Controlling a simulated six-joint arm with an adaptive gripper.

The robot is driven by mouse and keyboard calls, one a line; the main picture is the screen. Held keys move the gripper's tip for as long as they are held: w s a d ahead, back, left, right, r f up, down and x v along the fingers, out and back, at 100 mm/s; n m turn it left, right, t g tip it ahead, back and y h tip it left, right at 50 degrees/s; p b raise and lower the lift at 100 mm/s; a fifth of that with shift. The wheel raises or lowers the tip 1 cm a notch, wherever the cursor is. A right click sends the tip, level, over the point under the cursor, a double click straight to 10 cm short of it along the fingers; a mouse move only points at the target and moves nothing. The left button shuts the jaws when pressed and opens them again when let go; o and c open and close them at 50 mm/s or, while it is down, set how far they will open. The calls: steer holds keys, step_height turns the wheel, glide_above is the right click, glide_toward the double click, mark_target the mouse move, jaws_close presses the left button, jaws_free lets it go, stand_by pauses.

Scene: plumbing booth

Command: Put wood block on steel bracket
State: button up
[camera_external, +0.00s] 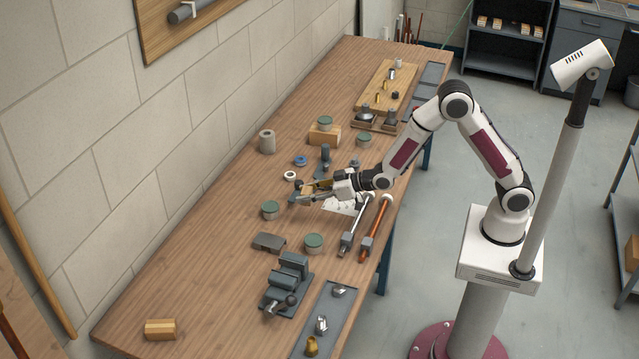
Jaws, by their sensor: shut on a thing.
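My gripper (313,192) is over the middle of the table, pointing left. It is shut on a small tan wood block (307,190), which its fingers partly hide. A dark grey piece shows just below the block at the fingertips; I cannot tell whether it is a finger or a separate part. A flat dark grey piece that looks like the steel bracket (269,242) lies on the table, nearer the camera and left of my gripper, with nothing on it. Another wood block (160,329) lies alone at the near left corner.
Green-lidded cans (270,209) and (314,243) stand near the bracket. A grey vise (288,283) is in front of it. Two long wrenches (374,229) lie along the right edge. A can sits on a wooden block (325,134) farther back.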

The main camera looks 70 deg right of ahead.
steer(key=w+a+r+n+g+y, duration=0.2)
steer(key=w+a+r+n+y, duration=0.15)
steer(key=w+a, duration=0.4)
steer(key=r+n+g+y, duration=0.1)
steer(key=n+g+y, duration=0.1)
steer(key=n+y, duration=0.2)
glide_above(269, 240)
steer(key=shift+a+f+m+h, duration=0.1)
steer(key=shift+f+m+h, duration=0.05)
steer(key=shift+m+h, duration=0.15)
steer(key=shift+s+f, duration=0.1)
steer(key=shift+f, duration=0.05)
stand_by(0.6)
steer(key=shift+f, duration=3)
steer(key=shift+f, duration=1.85)
steer(key=shift+f, duration=0.15)
